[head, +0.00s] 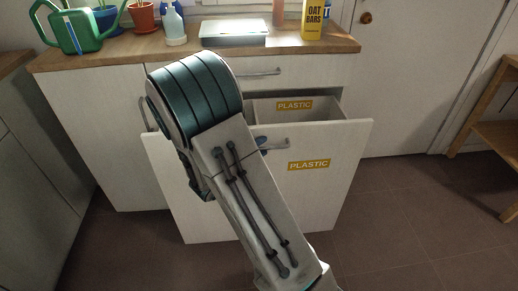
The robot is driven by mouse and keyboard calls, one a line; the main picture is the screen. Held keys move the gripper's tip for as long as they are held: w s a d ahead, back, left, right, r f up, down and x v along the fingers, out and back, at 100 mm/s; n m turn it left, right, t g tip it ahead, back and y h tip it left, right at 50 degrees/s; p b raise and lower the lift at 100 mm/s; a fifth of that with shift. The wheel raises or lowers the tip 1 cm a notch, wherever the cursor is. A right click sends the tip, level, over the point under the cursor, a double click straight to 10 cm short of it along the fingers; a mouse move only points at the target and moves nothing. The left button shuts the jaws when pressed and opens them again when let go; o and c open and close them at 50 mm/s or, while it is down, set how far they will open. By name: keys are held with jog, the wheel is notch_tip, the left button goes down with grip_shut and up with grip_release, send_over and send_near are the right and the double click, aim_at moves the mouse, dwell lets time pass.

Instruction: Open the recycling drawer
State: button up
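The recycling drawer (318,205) is a tall white front with a yellow PLASTIC label and a bar handle (277,143) near its top. It stands pulled out from the cabinet, and its open inside shows a bin (318,107) with a second PLASTIC label. My arm crosses in front of the drawer and hides its left and middle part. A small dark blue piece, seemingly of my gripper (262,143), shows at the left end of the handle. The rest of the gripper is hidden behind my arm, so its fingers and grip cannot be seen.
The wooden counter (120,52) above holds a green watering can (75,30), plants, a spray bottle (174,22), a flat tray-like box (235,33) and an oat bars box (314,20). A shut drawer lies above. A wooden shelf (495,130) stands right. The floor (400,215) is clear.

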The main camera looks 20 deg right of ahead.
jog(key=p+v, duration=0.1)
jog(key=v, duration=1.2)
jog(key=shift+s+a+p, duration=0.3)
jog(key=shift+p, duration=0.1)
jog(key=s+d+r+m+g+y+p, duration=0.35)
jog(key=s+r+p, duration=0.25)
jog(key=r, duration=0.2)
jog(key=s+d+r+m+g+y+p, duration=0.2)
jog(key=s+d+r+g+p, duration=0.25)
jog(key=r+p, duration=0.2)
jog(key=s+a+r+m+t+y+p, duration=0.1)
jog(key=r+y+p, duration=0.3)
jog(key=r, duration=0.4)
jog(key=s+a+r+m+t+y+p, duration=0.1)
jog(key=s+a+r+t+y+p, duration=0.1)
jog(key=r, duration=0.7)
jog(key=s+a+y+p, duration=0.1)
jog(key=a+y+p, duration=0.1)
jog(key=y+p, duration=0.1)
jog(key=shift+s+a+p, duration=0.25)
jog(key=shift+s+p, duration=0.15)
jog(key=shift+p, duration=0.45)
